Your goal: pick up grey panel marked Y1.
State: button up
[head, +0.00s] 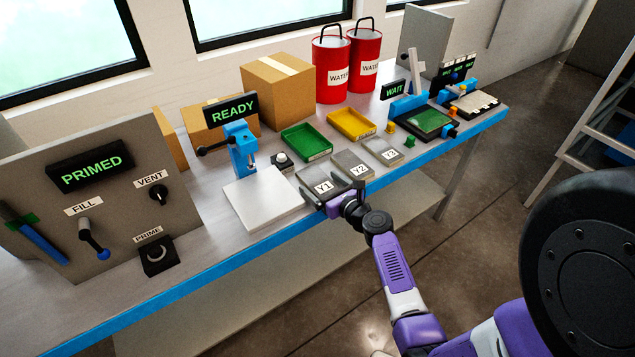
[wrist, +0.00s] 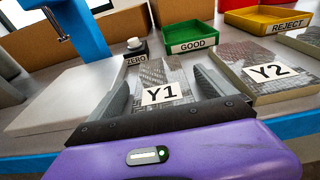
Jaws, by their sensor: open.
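The grey panel marked Y1 (head: 321,181) lies on the bench near its front edge, to the right of a white plate. In the wrist view the Y1 panel (wrist: 162,82) lies flat just ahead of my gripper, its white label facing up. My gripper (head: 333,193) is open at the panel's near end. In the wrist view the fingers of my gripper (wrist: 160,92) point forward, one on each side of the panel. The panel's near end is hidden behind the gripper body, and I cannot tell whether the fingers touch it.
Panel Y2 (head: 355,166) and panel Y3 (head: 384,151) lie to the right. The white plate (head: 262,199) is on the left. Behind are a green GOOD tray (head: 305,141), a yellow REJECT tray (head: 352,125) and a blue stand (head: 241,146) with a READY display.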

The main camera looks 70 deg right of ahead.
jog(key=c, duration=1.4)
jog(key=shift+c, duration=0.7)
jog(key=shift+r, duration=0.2)
